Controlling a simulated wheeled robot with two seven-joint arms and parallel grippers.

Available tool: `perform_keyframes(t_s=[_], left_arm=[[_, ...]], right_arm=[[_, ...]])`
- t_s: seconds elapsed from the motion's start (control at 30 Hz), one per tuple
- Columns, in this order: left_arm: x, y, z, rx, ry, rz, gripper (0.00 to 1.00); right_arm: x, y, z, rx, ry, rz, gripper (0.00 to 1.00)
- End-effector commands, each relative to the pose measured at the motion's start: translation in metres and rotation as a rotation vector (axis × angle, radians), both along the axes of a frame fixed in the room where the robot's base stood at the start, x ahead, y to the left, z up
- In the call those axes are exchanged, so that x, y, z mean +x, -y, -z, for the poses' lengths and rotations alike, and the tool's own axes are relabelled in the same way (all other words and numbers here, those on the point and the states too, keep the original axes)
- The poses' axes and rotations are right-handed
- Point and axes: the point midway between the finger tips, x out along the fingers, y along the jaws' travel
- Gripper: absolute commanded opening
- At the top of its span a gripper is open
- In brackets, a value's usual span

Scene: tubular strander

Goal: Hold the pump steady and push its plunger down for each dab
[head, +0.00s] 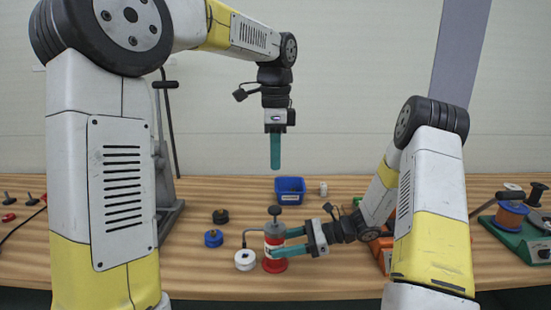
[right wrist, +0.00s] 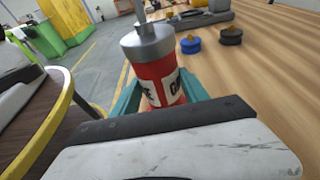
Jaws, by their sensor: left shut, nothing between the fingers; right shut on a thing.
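The pump (head: 275,258) stands upright on the table, with a red body, a grey collar and a dark plunger knob (head: 275,210) raised on top. A thin bent spout runs from it to the left, over a white spool-like piece (head: 245,261). My right gripper (head: 282,242) is shut on the pump's body from the right; in the right wrist view, the pump (right wrist: 161,80) sits between its teal fingers. Its plunger head is cut off by that picture's top edge. My left gripper (head: 275,165) is shut and empty, pointing straight down, well above the knob and apart from it.
A blue bin (head: 290,185) and a small white item (head: 323,188) stand behind the pump. A blue piece (head: 213,239) and a black piece (head: 220,216) lie to its left. A green-based device with a copper-coloured spool (head: 511,215) is at the far right.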

Motion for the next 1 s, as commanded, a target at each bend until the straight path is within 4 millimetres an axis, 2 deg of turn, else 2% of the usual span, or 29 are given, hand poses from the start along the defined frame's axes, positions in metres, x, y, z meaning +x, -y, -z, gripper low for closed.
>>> perform_keyframes(t_s=[0.33,0.37,0.47,0.8,0.87,1.0], left_arm=[[0.0,0.0,0.0,0.0,0.0,0.0,0.0],[0.0,0.0,0.0,0.0,0.0,0.0,0.0],[0.0,0.0,0.0,0.0,0.0,0.0,0.0],[0.0,0.0,0.0,0.0,0.0,0.0,0.0],[0.0,0.0,0.0,0.0,0.0,0.0,0.0],[0.0,0.0,0.0,0.0,0.0,0.0,0.0]], right_arm=[[0.001,0.0,0.0,0.0,0.001,0.002,0.07],[0.001,0.0,0.0,0.0,0.0,0.001,0.58],[0.001,0.0,0.0,0.0,0.0,0.001,0.78],[0.0,0.002,0.0,0.0,0.0,0.001,0.78],[0.001,0.006,-0.001,-0.001,0.001,0.002,0.78],[0.001,0.027,-0.007,-0.002,0.001,0.005,0.78]])
